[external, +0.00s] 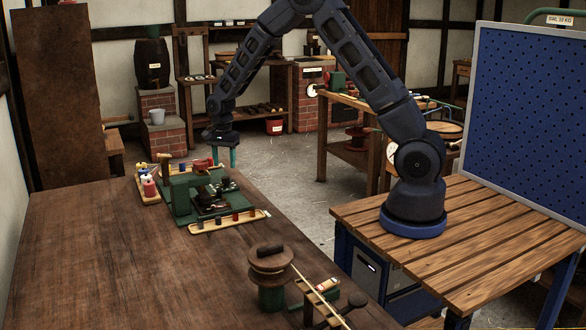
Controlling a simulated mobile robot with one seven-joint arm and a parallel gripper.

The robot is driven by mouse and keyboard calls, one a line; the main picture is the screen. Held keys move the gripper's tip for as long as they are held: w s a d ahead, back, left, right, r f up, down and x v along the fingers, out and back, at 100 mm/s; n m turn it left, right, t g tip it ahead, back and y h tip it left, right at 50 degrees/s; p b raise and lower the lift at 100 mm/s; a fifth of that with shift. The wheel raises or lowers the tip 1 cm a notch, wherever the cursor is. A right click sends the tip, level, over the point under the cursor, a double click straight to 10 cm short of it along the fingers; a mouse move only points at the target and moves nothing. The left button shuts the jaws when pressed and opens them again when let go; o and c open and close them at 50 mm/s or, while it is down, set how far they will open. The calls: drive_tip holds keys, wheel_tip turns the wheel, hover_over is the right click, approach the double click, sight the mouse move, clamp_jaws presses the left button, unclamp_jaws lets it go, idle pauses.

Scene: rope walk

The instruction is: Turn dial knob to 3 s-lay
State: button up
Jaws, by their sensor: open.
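My gripper (224,156) hangs at the end of the arm with its two teal fingers pointing down and apart. It is open and empty. It shows behind the green machine (180,207) on the large wooden table, apart from it. The machine has a green frame and dark parts on a low bed. I cannot make out a dial knob or any "3 s-lay" marking at this size. A white round dial face (391,152) shows beside my arm near its base, partly hidden; I cannot tell what it belongs to.
A tray of small coloured pieces (266,213) lies in front of the machine, and another tray (150,197) lies left of it. A wooden spool (270,262) stands nearer on the table (110,265). The table's left part is clear. A blue perforated board (530,110) stands right.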

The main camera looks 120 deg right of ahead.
sight(225, 177)
drive_tip(key=shift+f, duration=2.8)
drive_tip(key=c, duration=1)
